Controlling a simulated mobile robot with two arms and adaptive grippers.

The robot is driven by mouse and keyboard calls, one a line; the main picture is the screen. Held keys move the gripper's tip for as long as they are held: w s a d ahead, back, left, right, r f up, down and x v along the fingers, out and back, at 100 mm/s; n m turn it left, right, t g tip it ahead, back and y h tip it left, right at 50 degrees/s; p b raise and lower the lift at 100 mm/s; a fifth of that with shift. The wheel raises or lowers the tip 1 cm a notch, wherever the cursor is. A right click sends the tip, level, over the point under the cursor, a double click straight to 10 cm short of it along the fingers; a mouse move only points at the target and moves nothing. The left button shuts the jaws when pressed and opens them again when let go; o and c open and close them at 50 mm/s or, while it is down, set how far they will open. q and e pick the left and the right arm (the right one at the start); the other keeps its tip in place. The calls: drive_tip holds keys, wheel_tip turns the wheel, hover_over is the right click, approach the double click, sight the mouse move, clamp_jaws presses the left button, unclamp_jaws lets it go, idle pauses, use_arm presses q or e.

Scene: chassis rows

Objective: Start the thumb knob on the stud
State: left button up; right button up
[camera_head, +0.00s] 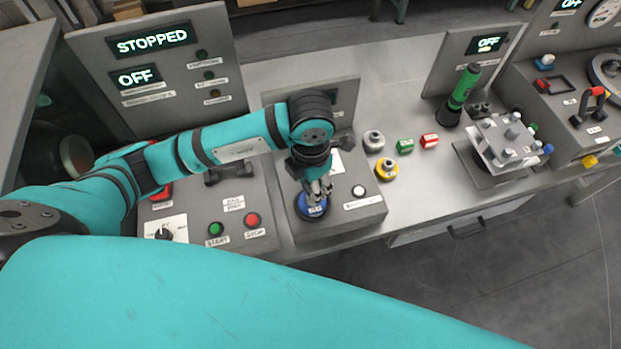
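My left gripper (319,191) points down over a round blue part (312,208) with a label, at the front left of a grey console box (365,212). Its fingertips are at or just above the blue part; I cannot tell whether they grip anything. I cannot tell for certain which part is the thumb knob. A grey-white round piece (374,141) and a yellow round piece (386,170) lie on the bench right of the box. No stud can be clearly made out; one may be hidden under the gripper. My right gripper is out of view.
Green (405,146) and red (429,141) small blocks lie on the bench. Left of the gripper is a panel with a green start button (215,229) and red stop button (252,220).

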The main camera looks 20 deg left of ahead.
use_arm(q)
drive_tip(key=shift+n, duration=0.8)
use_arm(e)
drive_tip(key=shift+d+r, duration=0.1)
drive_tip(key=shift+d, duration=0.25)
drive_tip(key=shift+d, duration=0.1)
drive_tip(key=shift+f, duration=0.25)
use_arm(q)
drive_tip(key=shift+f+b, duration=0.65)
drive_tip(key=shift+b, duration=0.1)
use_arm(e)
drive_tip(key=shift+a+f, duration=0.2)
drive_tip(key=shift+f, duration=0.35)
use_arm(q)
drive_tip(key=shift+f+b, duration=0.4)
drive_tip(key=shift+b, duration=0.1)
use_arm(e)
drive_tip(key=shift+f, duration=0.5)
use_arm(q)
drive_tip(key=shift+f, duration=0.15)
drive_tip(key=shift+f+m+b, duration=0.1)
drive_tip(key=shift+m+b, duration=1.8)
drive_tip(key=shift+m, duration=0.1)
drive_tip(key=shift+m+b, duration=0.4)
drive_tip(key=shift+m, duration=0.2)
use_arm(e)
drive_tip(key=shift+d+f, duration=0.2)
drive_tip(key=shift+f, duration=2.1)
